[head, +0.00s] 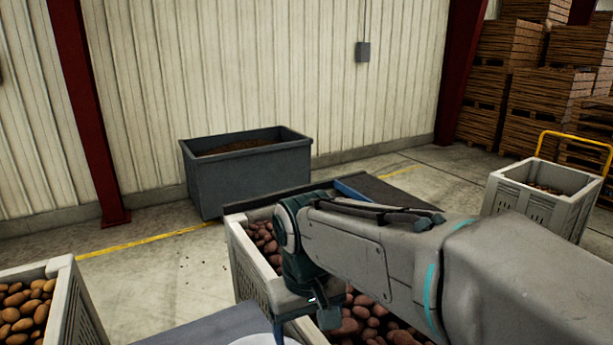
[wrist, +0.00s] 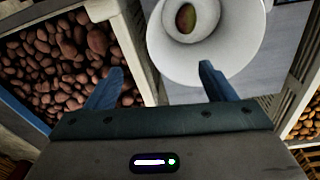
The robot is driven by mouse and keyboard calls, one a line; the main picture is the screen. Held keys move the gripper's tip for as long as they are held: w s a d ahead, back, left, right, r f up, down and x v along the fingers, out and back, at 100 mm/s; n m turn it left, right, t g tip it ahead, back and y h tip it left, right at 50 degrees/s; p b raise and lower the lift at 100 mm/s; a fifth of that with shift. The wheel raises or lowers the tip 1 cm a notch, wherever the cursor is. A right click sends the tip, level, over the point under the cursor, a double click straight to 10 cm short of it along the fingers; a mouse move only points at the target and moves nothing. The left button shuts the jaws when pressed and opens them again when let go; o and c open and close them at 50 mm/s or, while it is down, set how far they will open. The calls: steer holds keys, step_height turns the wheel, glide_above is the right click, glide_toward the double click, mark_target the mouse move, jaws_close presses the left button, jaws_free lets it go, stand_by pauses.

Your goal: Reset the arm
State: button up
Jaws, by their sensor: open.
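My arm reaches in from the right in the head view, bent down at the wrist over the near edge of a crate of red potatoes (head: 245,275). My gripper (head: 303,325) points down there, partly cut by the lower frame edge. In the wrist view its two blue fingers (wrist: 160,78) are spread apart with nothing between them. A white round dish (wrist: 165,65) lies beyond the fingers, with a smaller bowl-like centre holding one red and green potato (wrist: 185,18). Only the dish's rim (head: 262,340) shows in the head view.
The red potato crate fills the wrist view's left (wrist: 135,45). A crate of yellowish potatoes (head: 70,300) stands at lower left. A dark grey bin (head: 250,180) stands by the wall; another crate (head: 540,205) and stacked wooden crates (head: 540,90) are at right.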

steer(key=s+d+f+m+t, duration=0.1)
steer(key=s+d+m, duration=0.1)
steer(key=d, duration=0.5)
steer(key=s+d+f+m+t, duration=0.1)
steer(key=s+d+f+m, duration=0.1)
steer(key=s+d, duration=0.3)
steer(key=d, duration=0.3)
steer(key=shift+s+d+f+m+t, duration=0.15)
steer(key=shift+f+m+t, duration=0.15)
steer(key=shift+t, duration=0.1)
stand_by(1.0)
